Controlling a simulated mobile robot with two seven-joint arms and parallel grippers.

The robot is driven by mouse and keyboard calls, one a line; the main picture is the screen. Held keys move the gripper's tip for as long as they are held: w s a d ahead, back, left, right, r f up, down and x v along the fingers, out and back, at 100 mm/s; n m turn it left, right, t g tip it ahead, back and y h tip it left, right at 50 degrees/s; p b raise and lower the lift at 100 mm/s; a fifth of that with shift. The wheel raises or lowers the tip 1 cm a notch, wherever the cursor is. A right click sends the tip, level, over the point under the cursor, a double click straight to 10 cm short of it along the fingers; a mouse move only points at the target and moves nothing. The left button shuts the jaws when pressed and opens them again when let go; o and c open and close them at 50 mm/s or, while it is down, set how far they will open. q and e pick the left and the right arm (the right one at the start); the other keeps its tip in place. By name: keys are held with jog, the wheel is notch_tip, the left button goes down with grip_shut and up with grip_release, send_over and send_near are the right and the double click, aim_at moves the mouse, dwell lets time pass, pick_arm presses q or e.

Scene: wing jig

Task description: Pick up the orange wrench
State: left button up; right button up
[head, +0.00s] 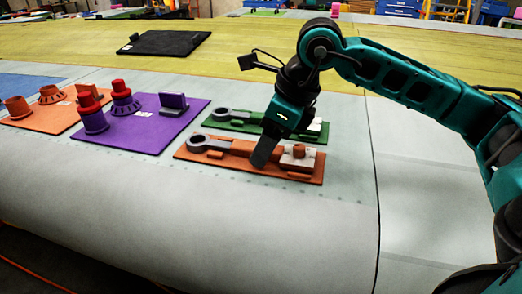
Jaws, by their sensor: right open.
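An orange wrench (236,146) with a dark ring at its left end lies flat on the near orange board (215,166). My right gripper (262,156) points down over the middle of this board, at the right part of the wrench. Its jaws are open, and the fingers hide part of the wrench behind them. I cannot tell whether they touch it. My left gripper is not in view.
A green board (315,130) with a similar wrench lies just behind. A purple board (150,136) with red-topped parts and another orange board (50,124) lie to the left. A black board (165,42) lies farther back. The pale surface in front is clear.

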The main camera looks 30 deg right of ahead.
grip_shut()
dwell(0.5)
